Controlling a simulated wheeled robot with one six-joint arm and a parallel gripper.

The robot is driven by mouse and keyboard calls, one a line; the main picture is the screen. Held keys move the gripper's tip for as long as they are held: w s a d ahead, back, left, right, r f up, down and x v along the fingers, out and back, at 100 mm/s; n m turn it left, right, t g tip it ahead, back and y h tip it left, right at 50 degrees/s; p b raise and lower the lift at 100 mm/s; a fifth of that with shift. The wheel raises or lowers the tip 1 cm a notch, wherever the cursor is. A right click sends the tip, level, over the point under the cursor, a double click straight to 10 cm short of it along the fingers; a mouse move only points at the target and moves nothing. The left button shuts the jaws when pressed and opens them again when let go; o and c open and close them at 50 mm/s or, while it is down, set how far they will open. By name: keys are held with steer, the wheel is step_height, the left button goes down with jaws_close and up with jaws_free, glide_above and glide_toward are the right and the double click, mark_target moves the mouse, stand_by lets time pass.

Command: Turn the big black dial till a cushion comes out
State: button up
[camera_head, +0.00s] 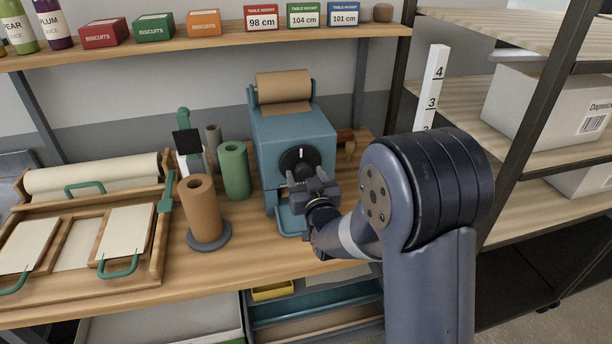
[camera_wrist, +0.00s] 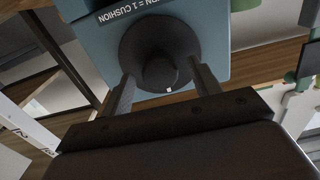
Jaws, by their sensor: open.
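The big black dial (camera_head: 299,160) is on the front of a blue machine (camera_head: 292,128) with a brown paper roll (camera_head: 284,87) on top. Its white mark points up in the head view. My gripper (camera_head: 313,188) is just in front of the dial, at its lower part. In the wrist view the dial's round knob (camera_wrist: 160,72) lies between the two open fingers of my gripper (camera_wrist: 162,78), with gaps at both sides. An upside-down label (camera_wrist: 140,10) there ends in "= 1 CUSHION". The machine's blue tray (camera_head: 289,222) is partly hidden by my gripper.
A brown roll (camera_head: 200,205) on a grey base and a green roll (camera_head: 235,170) stand left of the machine. Wooden trays (camera_head: 160,235) with pale sheets lie farther left. A shelf (camera_head: 200,42) with boxes runs above. A rack post (camera_head: 540,120) stands at right.

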steer(key=shift+c, duration=0.2)
steer(key=c, duration=0.9)
steer(key=shift+c, duration=0.3)
